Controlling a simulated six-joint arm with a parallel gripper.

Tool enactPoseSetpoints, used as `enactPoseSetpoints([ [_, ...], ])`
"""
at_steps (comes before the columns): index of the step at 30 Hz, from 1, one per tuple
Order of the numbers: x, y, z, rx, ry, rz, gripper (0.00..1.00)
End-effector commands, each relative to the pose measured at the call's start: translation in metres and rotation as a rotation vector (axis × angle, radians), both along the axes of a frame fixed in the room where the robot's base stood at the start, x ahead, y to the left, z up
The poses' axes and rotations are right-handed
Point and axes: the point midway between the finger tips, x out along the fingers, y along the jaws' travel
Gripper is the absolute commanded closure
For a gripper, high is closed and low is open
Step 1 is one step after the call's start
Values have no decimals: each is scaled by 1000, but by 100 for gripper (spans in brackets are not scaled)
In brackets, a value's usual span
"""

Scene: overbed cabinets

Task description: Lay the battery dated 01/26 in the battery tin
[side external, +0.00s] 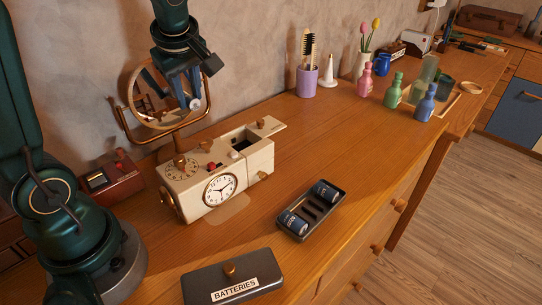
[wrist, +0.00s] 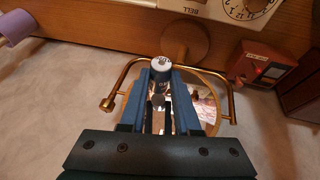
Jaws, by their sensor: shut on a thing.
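My gripper (side external: 190,95) is raised in front of the round mirror, above and behind the clock. It is shut on a battery (wrist: 161,68), which shows a pale end and a dark side between the fingers in the wrist view; its date is not readable. The open dark battery tin (side external: 283,227) lies on the wooden top, right of the clock. One dark blue battery (side external: 294,223) lies in its near end and another (side external: 326,192) in its far end. The slots between look empty. My gripper is well apart from the tin.
The cream clock (side external: 205,178) has an open compartment on top. The lid labelled BATTERIES (side external: 215,277) lies at the front. The mirror (side external: 130,110) stands close to my gripper. Bottles (side external: 394,92) and a purple cup (side external: 307,82) stand farther back. The wooden top right of the clock is mostly clear.

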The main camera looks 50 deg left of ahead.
Motion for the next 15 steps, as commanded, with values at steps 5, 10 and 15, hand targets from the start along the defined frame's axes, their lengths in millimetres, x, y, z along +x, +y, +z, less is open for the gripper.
enactPoseSetpoints([
  [5,-6,9,7,1,-2,0,100],
  [10,6,-3,5,-2,-17,-3,100],
  [15,37,-44,-6,-2,-68,3,100],
])
